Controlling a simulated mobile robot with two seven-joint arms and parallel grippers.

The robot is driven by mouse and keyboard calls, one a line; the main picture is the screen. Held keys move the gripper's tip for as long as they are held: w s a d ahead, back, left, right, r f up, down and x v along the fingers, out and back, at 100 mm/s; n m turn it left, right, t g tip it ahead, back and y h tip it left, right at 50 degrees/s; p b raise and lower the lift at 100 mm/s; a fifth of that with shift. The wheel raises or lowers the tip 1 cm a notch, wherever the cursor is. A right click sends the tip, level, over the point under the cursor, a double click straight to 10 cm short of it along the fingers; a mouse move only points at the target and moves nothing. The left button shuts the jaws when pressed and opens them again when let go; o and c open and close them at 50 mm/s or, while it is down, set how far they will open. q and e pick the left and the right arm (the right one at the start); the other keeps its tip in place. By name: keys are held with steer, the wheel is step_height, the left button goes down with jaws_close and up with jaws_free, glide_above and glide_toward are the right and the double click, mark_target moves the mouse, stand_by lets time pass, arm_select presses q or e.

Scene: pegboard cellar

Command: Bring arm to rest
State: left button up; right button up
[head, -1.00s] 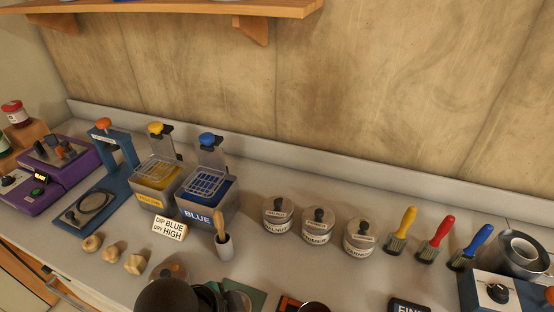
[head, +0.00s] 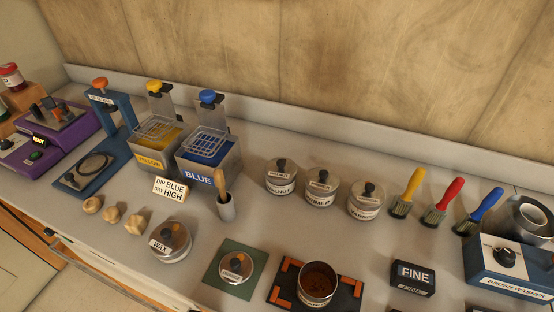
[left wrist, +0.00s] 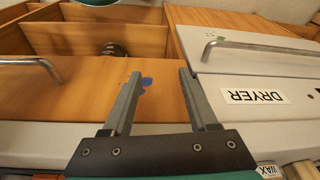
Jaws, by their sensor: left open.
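My left gripper (left wrist: 158,88) shows in the left wrist view with its two grey fingers apart and nothing between them. Behind the fingers are an orange wooden drawer front with a blue mark and a white panel labelled DRYER (left wrist: 255,97). Neither gripper shows in the head view now, and my right gripper is out of view.
The bench holds a yellow dip tank (head: 155,145), a blue dip tank (head: 208,160), a WAX tin (head: 170,242), lidded tins (head: 281,176), coloured brushes (head: 404,193), a FINE block (head: 413,278) and an open tin (head: 317,285) of brown contents. A wooden shelf (left wrist: 120,40) shows in the left wrist view.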

arm_select(q)
steer(key=s+f+b, duration=0.2)
steer(key=s+f, duration=0.1)
steer(key=f, duration=0.6)
steer(key=s+f+b, duration=0.2)
steer(key=s+f, duration=0.1)
steer(key=f, duration=0.6)
steer(key=s+a+f+g+b, duration=0.1)
steer(key=s+a+f+b, duration=0.2)
steer(key=s+f, duration=0.8)
steer(key=shift+s+f+g, duration=0.3)
steer(key=shift+s+g, duration=0.1)
steer(key=shift+s, duration=0.05)
